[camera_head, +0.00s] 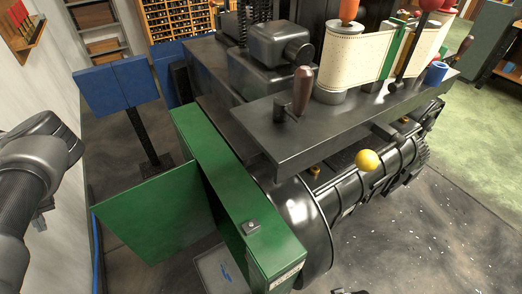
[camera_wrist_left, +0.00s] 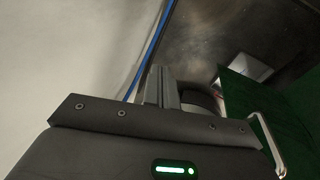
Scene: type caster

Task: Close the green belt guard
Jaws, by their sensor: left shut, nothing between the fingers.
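The green belt guard (camera_head: 235,200) is a long green box on the side of the dark machine. Its door (camera_head: 155,215) is a flat green panel that stands swung open to the left. In the left wrist view the green panel (camera_wrist_left: 262,105) is at the right, with a pale metal handle (camera_wrist_left: 266,145) on it. My left gripper (camera_head: 40,218) is at the left edge of the head view, left of the door and apart from it. Its fingers (camera_wrist_left: 162,85) are shut and empty in the left wrist view.
A white wall (camera_head: 60,70) stands close on the left, with a blue line along its foot. A blue two-panel stand (camera_head: 118,85) is behind the door. The machine's dark shelf (camera_head: 290,140) and a yellow knob (camera_head: 367,160) are to the right. Some floor shows between wall and door.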

